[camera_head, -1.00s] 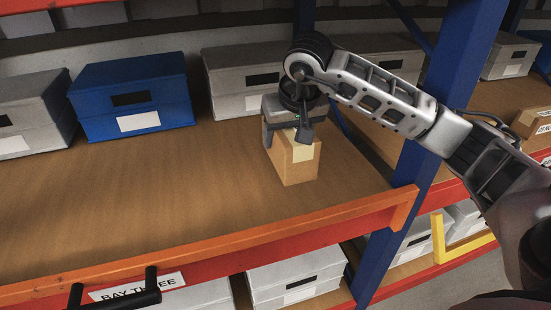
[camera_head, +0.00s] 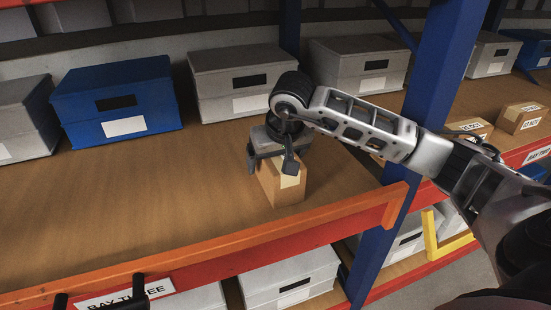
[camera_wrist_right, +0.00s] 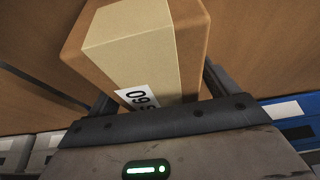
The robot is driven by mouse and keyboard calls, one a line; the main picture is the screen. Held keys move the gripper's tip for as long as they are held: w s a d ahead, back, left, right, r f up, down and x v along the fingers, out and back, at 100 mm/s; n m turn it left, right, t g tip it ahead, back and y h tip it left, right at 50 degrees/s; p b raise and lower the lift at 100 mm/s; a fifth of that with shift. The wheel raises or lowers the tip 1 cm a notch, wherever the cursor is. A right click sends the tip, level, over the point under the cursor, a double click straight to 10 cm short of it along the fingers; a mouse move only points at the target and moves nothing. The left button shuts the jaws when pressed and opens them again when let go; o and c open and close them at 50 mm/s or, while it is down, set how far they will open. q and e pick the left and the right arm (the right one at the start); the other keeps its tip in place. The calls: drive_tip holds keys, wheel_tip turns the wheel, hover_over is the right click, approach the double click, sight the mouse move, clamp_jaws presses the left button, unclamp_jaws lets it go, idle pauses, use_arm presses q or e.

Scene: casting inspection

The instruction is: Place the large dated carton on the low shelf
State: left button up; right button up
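A brown carton (camera_head: 284,186) with a pale tape strip is at the low shelf's brown board (camera_head: 130,215), close behind its orange front rail (camera_head: 220,249). My right gripper (camera_head: 272,164) is above the carton, shut on its upper part, with one dark finger on each side. In the right wrist view, the carton (camera_wrist_right: 150,50) fills the upper middle, with a partly hidden printed label on the tape. The carton looks roughly upright. I cannot tell whether its base touches the board. My left gripper is not in view.
A blue box (camera_head: 116,103) and several grey boxes (camera_head: 244,80) line the back of the shelf. A blue post (camera_head: 440,80) stands right of my gripper. Small labelled cartons (camera_head: 519,117) sit in the bay beyond it. The board left of the carton is clear.

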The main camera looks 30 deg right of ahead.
drive_tip(key=shift+r, duration=0.25)
drive_tip(key=p+v, duration=0.2)
drive_tip(key=v, duration=0.9)
drive_tip(key=shift+s+r, duration=0.3)
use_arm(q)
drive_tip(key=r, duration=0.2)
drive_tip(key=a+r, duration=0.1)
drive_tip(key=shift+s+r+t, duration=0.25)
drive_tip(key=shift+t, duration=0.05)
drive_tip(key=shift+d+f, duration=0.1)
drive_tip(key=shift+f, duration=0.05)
